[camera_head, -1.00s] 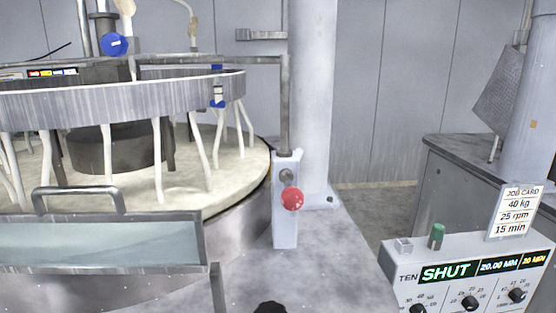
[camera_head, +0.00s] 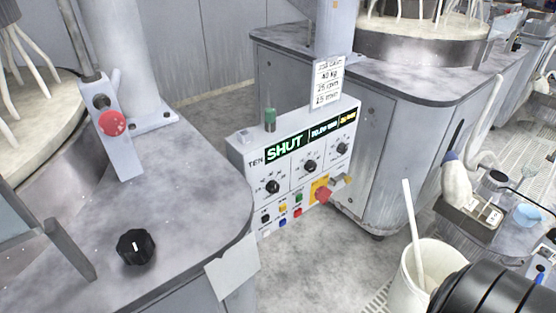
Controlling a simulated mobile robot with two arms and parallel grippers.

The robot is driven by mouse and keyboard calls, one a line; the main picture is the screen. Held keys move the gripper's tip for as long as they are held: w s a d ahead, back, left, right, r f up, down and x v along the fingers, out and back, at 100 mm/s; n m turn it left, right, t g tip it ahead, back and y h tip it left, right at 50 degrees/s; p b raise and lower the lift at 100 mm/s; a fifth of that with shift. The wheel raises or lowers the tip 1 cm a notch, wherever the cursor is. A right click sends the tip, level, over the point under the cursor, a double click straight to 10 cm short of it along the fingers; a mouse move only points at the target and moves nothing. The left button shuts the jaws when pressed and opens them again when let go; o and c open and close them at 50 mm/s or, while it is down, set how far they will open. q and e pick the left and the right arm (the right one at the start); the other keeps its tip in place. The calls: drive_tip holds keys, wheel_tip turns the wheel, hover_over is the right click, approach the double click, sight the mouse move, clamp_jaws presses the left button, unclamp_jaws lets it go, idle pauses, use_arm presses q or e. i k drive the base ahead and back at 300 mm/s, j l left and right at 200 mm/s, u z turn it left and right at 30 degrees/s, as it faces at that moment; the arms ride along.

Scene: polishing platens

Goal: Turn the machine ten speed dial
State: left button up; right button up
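The machine ten control panel (camera_head: 250,170) stands right of the grey deck, marked TEN. Its lit display (camera_head: 285,148) reads SHUT in green, with smaller readouts beside it. Three black dials sit below: a left dial (camera_head: 272,186), a middle dial (camera_head: 309,166) and a right dial (camera_head: 342,148). Their scales are too small to read, so I cannot tell which sets speed. A job card (camera_head: 327,82) above the panel lists 40 kg, 25 rpm and 15 min. Neither of my grippers is in view.
A red stop button (camera_head: 322,193) and several coloured buttons sit under the dials. A black knob (camera_head: 135,247) stands on the grey deck (camera_head: 180,190). A red knob (camera_head: 112,123) is on a post at left. A white bucket (camera_head: 436,262) stands at lower right. Floor shows before the panel.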

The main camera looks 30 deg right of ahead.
sight(310, 166)
drive_tip(key=z, duration=1.35)
